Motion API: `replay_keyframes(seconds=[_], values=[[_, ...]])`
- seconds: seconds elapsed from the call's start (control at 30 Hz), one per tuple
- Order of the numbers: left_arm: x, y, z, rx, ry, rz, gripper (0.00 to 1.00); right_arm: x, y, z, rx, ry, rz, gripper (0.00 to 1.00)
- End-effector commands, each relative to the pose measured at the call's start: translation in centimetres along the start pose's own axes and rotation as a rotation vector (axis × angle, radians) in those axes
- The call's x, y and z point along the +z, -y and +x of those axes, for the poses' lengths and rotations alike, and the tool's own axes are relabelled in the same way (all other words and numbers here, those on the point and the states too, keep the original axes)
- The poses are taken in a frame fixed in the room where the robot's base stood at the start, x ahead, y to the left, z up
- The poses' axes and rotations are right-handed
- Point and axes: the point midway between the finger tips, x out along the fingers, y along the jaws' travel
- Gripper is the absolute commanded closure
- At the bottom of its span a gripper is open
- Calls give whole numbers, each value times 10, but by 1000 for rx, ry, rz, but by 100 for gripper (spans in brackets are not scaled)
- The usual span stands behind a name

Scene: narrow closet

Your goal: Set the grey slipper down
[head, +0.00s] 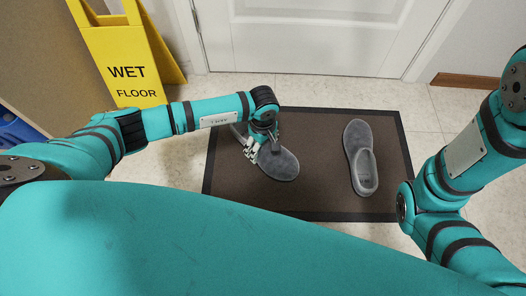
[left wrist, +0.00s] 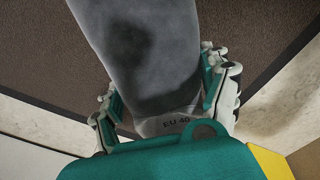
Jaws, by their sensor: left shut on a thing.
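My left gripper (head: 254,146) is shut on a grey slipper (head: 279,163) at its heel end, over the left part of a dark brown mat (head: 318,146). In the left wrist view the gripper's fingers (left wrist: 165,100) sit on both sides of the slipper (left wrist: 150,50), whose insole reads EU 40. I cannot tell whether its sole touches the mat. A second grey slipper (head: 361,157) lies flat on the right part of the mat, toe toward the door. My right arm shows at the right edge, but its gripper is out of view.
A yellow wet-floor sign (head: 124,55) stands on the left. A white door (head: 305,38) closes the far side behind the mat. A blue object (head: 15,130) is at the left edge. The mat between the slippers is bare.

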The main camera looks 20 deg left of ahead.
Motion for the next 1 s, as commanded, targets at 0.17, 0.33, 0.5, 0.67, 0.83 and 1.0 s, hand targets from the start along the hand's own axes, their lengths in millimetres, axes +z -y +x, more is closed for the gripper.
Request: replay_keyframes(seconds=[0.17, 0.33, 0.5, 0.67, 0.83, 1.0], values=[[1, 1, 28, -2, 1, -1, 63, -8, 5, -24, 0, 0, 0, 2], [0, 0, 35, -2, 0, -1, 63, -10, 6, -31, -1, 2, 0, 2], [0, 0, 33, -2, 0, -1, 63, -10, 6, -29, -1, 1, 0, 2], [0, 0, 36, -2, 0, -1, 19, -11, 7, -31, -1, 0, 0, 2], [0, 0, 36, -2, 0, -1, 0, -11, 6, -30, -1, 0, 0, 2], [0, 0, 36, -2, 0, -1, 0, -11, 6, -30, -1, 0, 0, 2]])
